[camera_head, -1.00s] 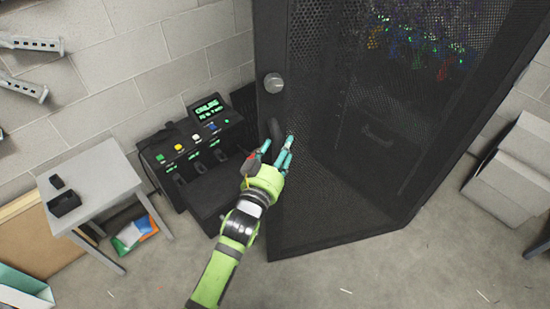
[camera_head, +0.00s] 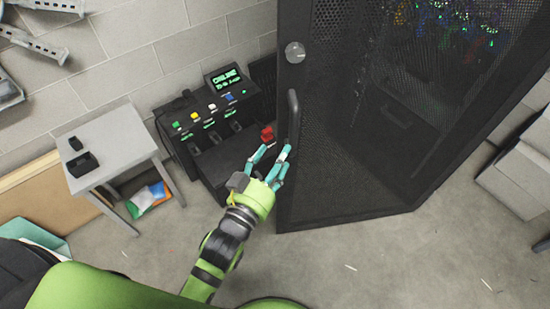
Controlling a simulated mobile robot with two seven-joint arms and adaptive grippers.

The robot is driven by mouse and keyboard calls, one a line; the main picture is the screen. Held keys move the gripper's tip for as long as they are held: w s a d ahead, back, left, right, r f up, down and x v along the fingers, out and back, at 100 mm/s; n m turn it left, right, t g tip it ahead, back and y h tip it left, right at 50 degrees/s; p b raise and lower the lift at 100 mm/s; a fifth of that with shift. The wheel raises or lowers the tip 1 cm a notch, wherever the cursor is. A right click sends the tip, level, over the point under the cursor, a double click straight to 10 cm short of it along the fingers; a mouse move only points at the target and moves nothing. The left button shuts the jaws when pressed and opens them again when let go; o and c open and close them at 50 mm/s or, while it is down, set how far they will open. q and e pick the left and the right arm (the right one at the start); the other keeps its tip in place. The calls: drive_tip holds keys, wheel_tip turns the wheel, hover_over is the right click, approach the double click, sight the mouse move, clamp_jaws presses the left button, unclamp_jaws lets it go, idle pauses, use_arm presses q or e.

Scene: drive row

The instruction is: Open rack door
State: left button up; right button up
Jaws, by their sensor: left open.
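The tall black rack door (camera_head: 305,190) with its mesh panel stands right of centre. It has a round grey knob (camera_head: 295,52) near its left edge and a dark vertical handle (camera_head: 293,118) below that. My left gripper (camera_head: 273,152) is open and empty. Its teal fingers point up, just below and left of the handle, with no visible grip on it. I cannot tell whether the door is fully closed or slightly ajar. My right gripper is not in view.
A black console (camera_head: 205,125) with coloured buttons and a lit screen stands left of the door, with a red part (camera_head: 267,134) near my fingers. A small grey table (camera_head: 115,145) stands further left. Grey boxes (camera_head: 520,180) are at the right. The floor in front is mostly clear.

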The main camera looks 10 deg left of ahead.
use_arm(q)
drive_tip(key=shift+f, duration=0.1)
drive_tip(key=c, duration=1)
drive_tip(key=shift+w+d+f+n+h+b, duration=0.2)
drive_tip(key=shift+f+n+h+b, duration=0.1)
drive_tip(key=shift+h+b, duration=0.15)
clamp_jaws()
drive_tip(key=n+g+h+b, duration=0.3)
drive_tip(key=n+h+b, duration=0.3)
drive_tip(key=n, duration=0.6)
approach(280, 132)
wheel_tip(280, 132, up, 4)
drive_tip(key=s, duration=0.3)
drive_tip(key=shift+n, duration=0.3)
drive_tip(key=x, duration=0.3)
drive_tip(key=p+x, duration=0.1)
drive_tip(key=x, duration=0.3)
drive_tip(key=p+x, duration=0.1)
drive_tip(key=x, duration=0.2)
drive_tip(key=shift+d+f, duration=0.25)
drive_tip(key=shift+d, duration=0.05)
